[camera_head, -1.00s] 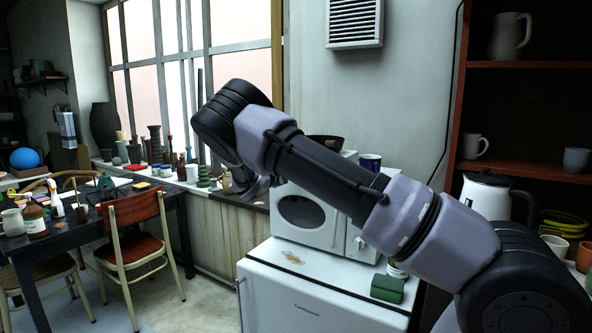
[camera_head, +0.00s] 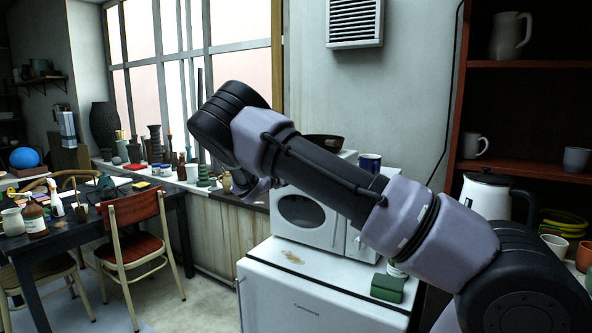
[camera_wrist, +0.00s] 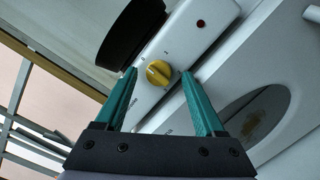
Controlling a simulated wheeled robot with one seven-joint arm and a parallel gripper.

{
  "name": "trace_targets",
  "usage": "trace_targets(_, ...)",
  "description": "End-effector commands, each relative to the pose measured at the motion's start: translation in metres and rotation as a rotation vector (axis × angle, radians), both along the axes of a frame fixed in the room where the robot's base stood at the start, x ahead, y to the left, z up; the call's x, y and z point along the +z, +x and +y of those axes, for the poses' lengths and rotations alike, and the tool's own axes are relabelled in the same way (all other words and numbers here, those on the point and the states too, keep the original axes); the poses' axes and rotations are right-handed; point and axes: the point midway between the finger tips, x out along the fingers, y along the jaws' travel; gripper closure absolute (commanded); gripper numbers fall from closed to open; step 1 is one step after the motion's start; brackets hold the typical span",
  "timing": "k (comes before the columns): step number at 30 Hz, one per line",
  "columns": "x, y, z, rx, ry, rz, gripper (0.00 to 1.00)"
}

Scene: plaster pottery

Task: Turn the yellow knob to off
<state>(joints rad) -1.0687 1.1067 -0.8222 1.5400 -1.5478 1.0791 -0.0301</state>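In the wrist view, the yellow knob (camera_wrist: 158,73) sits on a white panel with small dark marks and a red dot (camera_wrist: 201,23). My gripper (camera_wrist: 159,72) is open, with its two green fingers apart and the knob showing between and slightly beyond the fingertips. Whether a finger touches the knob cannot be told. In the head view, my arm stretches across in front of the white microwave-like appliance (camera_head: 304,218). The knob and my fingers are hidden there.
A dark round object (camera_wrist: 132,32) lies close to the left finger in the wrist view. In the head view, a dark bowl (camera_head: 324,141) and a blue mug (camera_head: 370,162) stand on the appliance.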

Motion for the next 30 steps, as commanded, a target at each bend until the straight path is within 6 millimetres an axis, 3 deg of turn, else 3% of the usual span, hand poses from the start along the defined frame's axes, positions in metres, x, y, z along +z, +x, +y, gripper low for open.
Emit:
trace_targets(11,0.001,-0.006,0.007,0.001,0.0,-0.002,0.29)
trace_targets(24,-0.001,-0.064,0.063,0.001,0.001,-0.002,0.29)
trace_targets(30,-0.002,-0.076,0.074,0.0,0.0,-0.002,0.29)
